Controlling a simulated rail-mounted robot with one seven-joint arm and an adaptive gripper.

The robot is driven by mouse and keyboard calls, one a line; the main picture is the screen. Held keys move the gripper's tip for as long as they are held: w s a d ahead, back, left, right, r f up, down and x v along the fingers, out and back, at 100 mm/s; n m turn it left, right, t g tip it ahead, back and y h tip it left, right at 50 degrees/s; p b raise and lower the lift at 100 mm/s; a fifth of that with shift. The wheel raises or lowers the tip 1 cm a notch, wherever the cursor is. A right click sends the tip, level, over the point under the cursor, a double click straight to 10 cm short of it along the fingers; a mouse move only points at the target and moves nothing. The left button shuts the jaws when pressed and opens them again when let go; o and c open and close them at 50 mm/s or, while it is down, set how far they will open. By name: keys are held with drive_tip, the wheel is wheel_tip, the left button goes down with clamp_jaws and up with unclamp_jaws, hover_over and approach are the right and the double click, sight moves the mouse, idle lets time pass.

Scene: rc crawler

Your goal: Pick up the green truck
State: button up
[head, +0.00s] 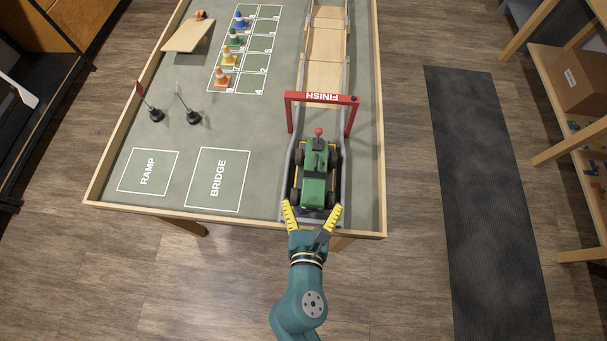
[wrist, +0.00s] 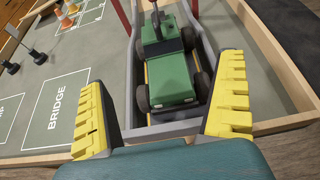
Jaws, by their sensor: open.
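The green truck (head: 315,180) has dark wheels and a small red ball on top at its far end. It stands upright in a grey-walled channel at the table's front edge, just on the near side of the red FINISH arch (head: 321,98). My gripper (head: 312,208) is open and empty at the near end of the truck, its yellow fingers spread. In the wrist view the truck (wrist: 168,72) lies ahead, between and beyond the fingertips of my gripper (wrist: 168,85). No contact between fingers and truck shows.
The channel's grey walls (wrist: 214,60) flank the truck closely. A wooden track (head: 325,45) runs beyond the arch. Cones (head: 222,77), two dark-based flags (head: 193,117) and a small ramp (head: 188,36) stand to the left. The table's wooden rim (head: 240,217) borders the front. RAMP and BRIDGE zones are bare.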

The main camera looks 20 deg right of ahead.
sight(315, 172)
drive_tip(key=x, duration=0.8)
drive_tip(key=shift+w+a, duration=0.1)
drive_tip(key=x, duration=0.5)
drive_tip(key=shift+w+d+f+b, duration=0.15)
drive_tip(key=shift+d+b, duration=0.05)
drive_tip(key=shift+b, duration=0.2)
drive_tip(key=shift+c, duration=0.2)
drive_tip(key=c, duration=1.2)
drive_tip(key=shift+c, duration=0.6)
